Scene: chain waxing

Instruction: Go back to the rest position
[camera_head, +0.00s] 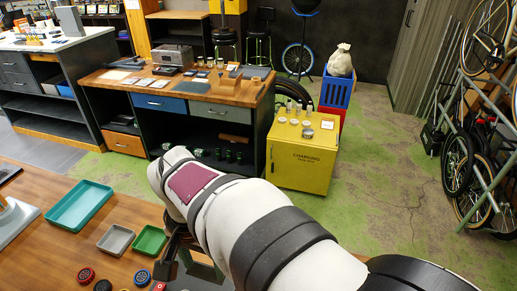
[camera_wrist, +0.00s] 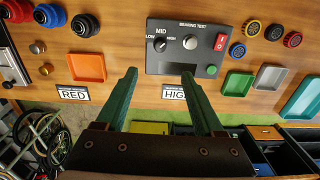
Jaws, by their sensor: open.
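My gripper (camera_wrist: 159,73) shows in the wrist view with its two green fingers spread wide. Nothing is between the fingers. It is over the wooden bench (camera_wrist: 120,50), with the fingertips pointing toward the grey BEARING TEST box (camera_wrist: 178,68). I cannot tell the gap between fingertips and box. In the head view my white arm crosses the lower middle and hides most of the gripper.
A yellow cabinet (camera_head: 300,165) stands beyond.

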